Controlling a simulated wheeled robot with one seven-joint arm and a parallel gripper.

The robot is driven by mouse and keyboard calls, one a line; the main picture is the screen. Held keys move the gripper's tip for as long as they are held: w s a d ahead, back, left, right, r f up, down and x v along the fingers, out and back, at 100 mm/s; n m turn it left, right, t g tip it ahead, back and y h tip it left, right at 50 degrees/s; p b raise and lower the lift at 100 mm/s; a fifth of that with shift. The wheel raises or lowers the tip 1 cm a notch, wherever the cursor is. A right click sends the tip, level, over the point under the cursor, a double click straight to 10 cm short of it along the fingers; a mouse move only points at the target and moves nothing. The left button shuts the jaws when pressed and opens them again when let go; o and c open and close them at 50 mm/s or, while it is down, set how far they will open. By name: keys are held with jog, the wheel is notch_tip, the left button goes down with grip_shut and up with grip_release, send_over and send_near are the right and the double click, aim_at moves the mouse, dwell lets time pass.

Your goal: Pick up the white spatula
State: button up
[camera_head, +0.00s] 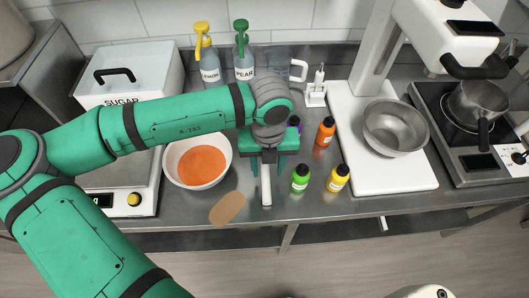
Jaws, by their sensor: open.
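The white spatula (265,190) appears to be the narrow pale strip at the counter's front edge, pointing toward the front. Its far part is hidden under my gripper. My gripper (267,174) is green and points down over the spatula's far part. Its fingers are open, one to each side of the strip as seen from here. I cannot tell how high the fingertips are above the counter or whether they touch the spatula.
A white bowl of orange liquid (202,164) and a tan oval (227,208) are left of my gripper. Green (300,178), yellow (337,179) and orange (325,132) bottles stand close on its right. A metal bowl (394,128) sits on a white mixer farther right.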

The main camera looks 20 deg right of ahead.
aim_at(265, 174)
jog(key=f, duration=0.2)
jog(key=w+f, duration=0.1)
jog(key=f, duration=0.1)
jog(key=shift+w+a+f, duration=0.1)
jog(key=shift+a+f, duration=0.05)
jog(key=shift+f, duration=0.25)
jog(key=shift+c, duration=0.6)
grip_shut()
jog(key=shift+r, duration=0.1)
